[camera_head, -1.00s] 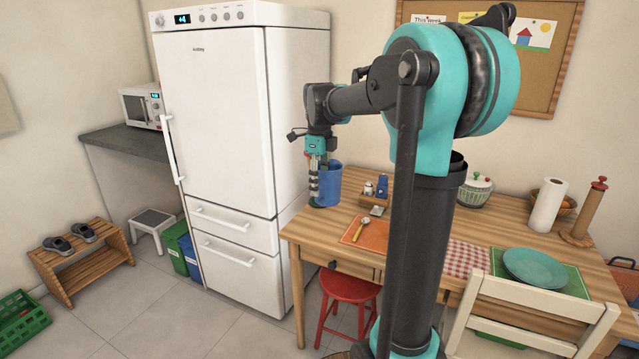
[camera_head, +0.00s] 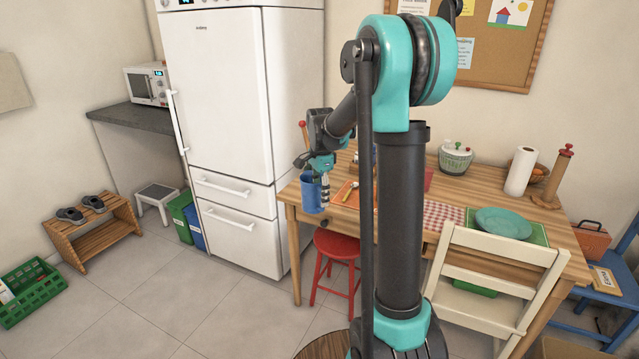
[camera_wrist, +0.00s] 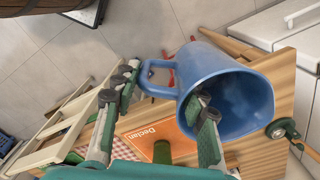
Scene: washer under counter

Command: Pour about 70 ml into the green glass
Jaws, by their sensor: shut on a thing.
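My gripper (camera_head: 323,177) is shut on a blue mug-like vessel (camera_head: 311,193), near the left end of the wooden table. The vessel looks roughly upright in the head view. In the wrist view, its open mouth and handle show beside my fingers, and the vessel (camera_wrist: 232,95) fills the middle. I cannot tell whether the fingers hold the handle or the wall, and I see no liquid in it. A small green cylinder (camera_wrist: 162,152) stands on the orange mat in the wrist view, partly cut off; it may be the green glass. I cannot make out a green glass in the head view.
The orange mat (camera_head: 345,198) lies on the table (camera_head: 427,211), partly hidden by my arm. A red stool (camera_head: 337,246) and a cream chair (camera_head: 500,264) stand at the front. The white fridge (camera_head: 220,105) rises at left. A teal plate (camera_head: 502,222) lies at right.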

